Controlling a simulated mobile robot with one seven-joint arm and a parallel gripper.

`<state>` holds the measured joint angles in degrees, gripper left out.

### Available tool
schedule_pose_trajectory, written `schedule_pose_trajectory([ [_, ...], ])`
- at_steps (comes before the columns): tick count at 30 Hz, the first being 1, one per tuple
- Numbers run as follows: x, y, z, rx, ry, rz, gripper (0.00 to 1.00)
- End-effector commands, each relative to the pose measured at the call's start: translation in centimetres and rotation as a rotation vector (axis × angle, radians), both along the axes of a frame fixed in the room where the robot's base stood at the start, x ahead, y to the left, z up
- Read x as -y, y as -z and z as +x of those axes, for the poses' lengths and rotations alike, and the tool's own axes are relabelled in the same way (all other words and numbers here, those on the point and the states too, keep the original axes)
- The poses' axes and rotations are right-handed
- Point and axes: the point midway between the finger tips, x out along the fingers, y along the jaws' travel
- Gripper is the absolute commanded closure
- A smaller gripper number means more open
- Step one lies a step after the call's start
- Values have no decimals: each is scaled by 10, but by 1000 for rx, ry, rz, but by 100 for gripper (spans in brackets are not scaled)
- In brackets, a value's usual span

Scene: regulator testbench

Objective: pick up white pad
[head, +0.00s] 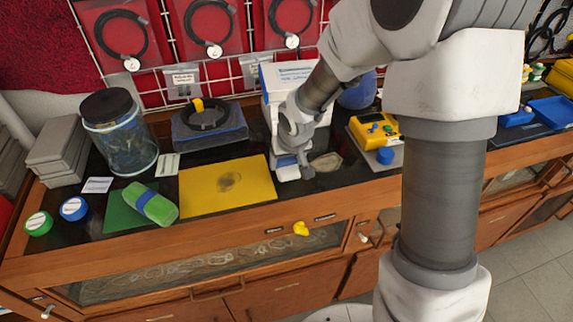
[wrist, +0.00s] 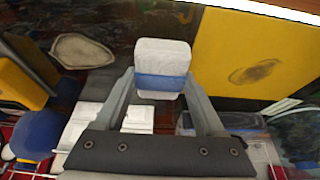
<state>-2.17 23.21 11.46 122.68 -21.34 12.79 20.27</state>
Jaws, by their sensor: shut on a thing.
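The white pad (wrist: 161,54) has a blue band around it and is held between the two fingers of my gripper (wrist: 160,80) in the wrist view. In the head view my gripper (head: 297,164) is low over the dark bench top, just right of the yellow mat, and the pad (head: 286,173) shows partly beside the fingers. My gripper is shut on the pad. I cannot tell whether the pad's underside touches the bench. The yellow mat (head: 205,196) has a dark oval smudge and also shows at right in the wrist view (wrist: 220,45).
A beige cloth-like piece (head: 326,162) lies just right of my gripper, near a yellow meter (head: 372,131). A white-and-blue box (head: 284,78) stands behind. A green roll with a blue band (head: 151,203) lies left of the mat. A glass jar (head: 120,140) stands farther left.

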Motion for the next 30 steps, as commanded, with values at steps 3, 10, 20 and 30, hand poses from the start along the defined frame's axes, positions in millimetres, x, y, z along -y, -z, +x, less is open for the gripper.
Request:
schedule_pose_trajectory([
  [3, 4, -28, -2, 3, 5, 1, 83],
  [10, 38, -56, -39, 2, 8, -1, 83],
  [20, 69, -83, -74, 0, 5, 0, 83],
  [30, 79, -89, -86, 0, 1, 0, 83],
])
